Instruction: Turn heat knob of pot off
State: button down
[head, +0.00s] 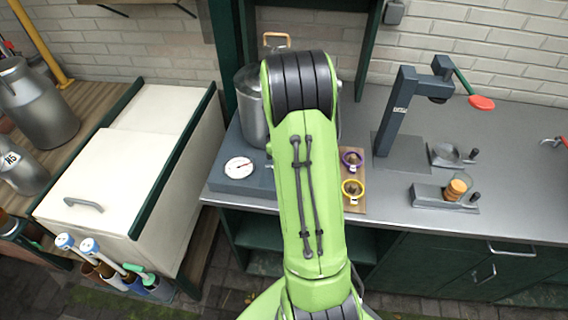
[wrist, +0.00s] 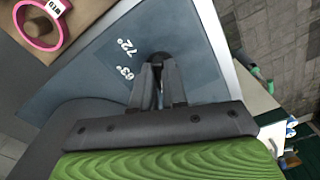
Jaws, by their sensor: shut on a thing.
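The metal pot (head: 252,108) stands on a blue-grey heater base (head: 228,185) at the counter's left end, partly hidden behind my green arm. The base has a white round dial (head: 239,167) on its top. In the wrist view, my gripper (wrist: 160,72) is shut on the small dark heat knob (wrist: 159,57), on the blue-grey panel (wrist: 95,82). White "63°" and "72°" marks are printed beside the knob. The fingers hide most of the knob, so its pointing direction cannot be told. In the head view, my arm hides the gripper and the knob.
A purple ring cup (head: 352,158) and a yellow ring cup (head: 353,188) stand on a wooden board right of my arm. A dark press (head: 398,115) with a red-tipped lever stands farther right. A white chest (head: 120,185) is at left.

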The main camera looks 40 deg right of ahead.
dwell(0.4)
jog(key=c, duration=1.2)
grip_release()
jog(key=shift+o, duration=0.2)
notch_tip(320, 180, up, 16)
jog(key=p, duration=0.2)
jog(key=shift+p, duration=0.35)
jog(key=shift+f, duration=0.15)
jog(key=s+a+r+t, duration=0.2)
jog(key=a+r, duration=0.3)
jog(key=a, duration=0.3)
jog(key=s+a+m+t, duration=0.3)
jog(key=s+a, duration=1.1)
jog(key=a, duration=0.1)
jog(key=shift+r+t, duration=0.3)
